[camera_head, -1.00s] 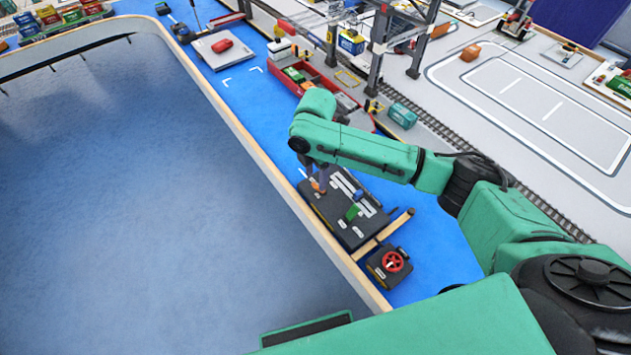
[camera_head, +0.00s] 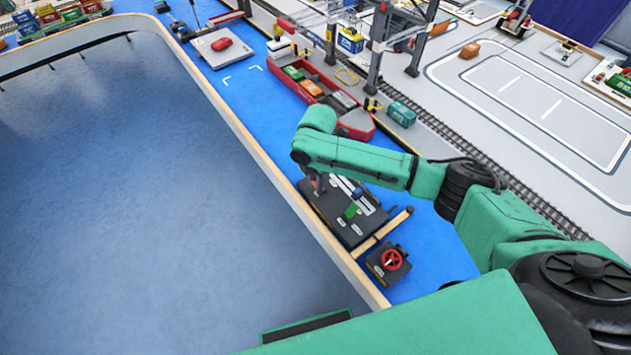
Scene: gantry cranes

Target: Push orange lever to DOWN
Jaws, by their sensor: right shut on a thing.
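The dark control panel (camera_head: 338,222) lies on the blue floor beside the wooden-edged rim. It has white slots, a green lever (camera_head: 351,210) and a blue lever (camera_head: 358,192). My right arm reaches over the panel from the right. My right gripper (camera_head: 319,188) points down at the panel's far left part, small and partly under my own arm. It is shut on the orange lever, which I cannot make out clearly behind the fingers. The lever's exact position in its slot is hidden. My left gripper is not in view.
A black box with a red handwheel (camera_head: 391,260) stands nearer me, next to a wooden bar (camera_head: 383,236). A red ship (camera_head: 358,123) with cars lies beyond my arm, by a crane (camera_head: 379,45). The large blue basin (camera_head: 160,200) fills the left.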

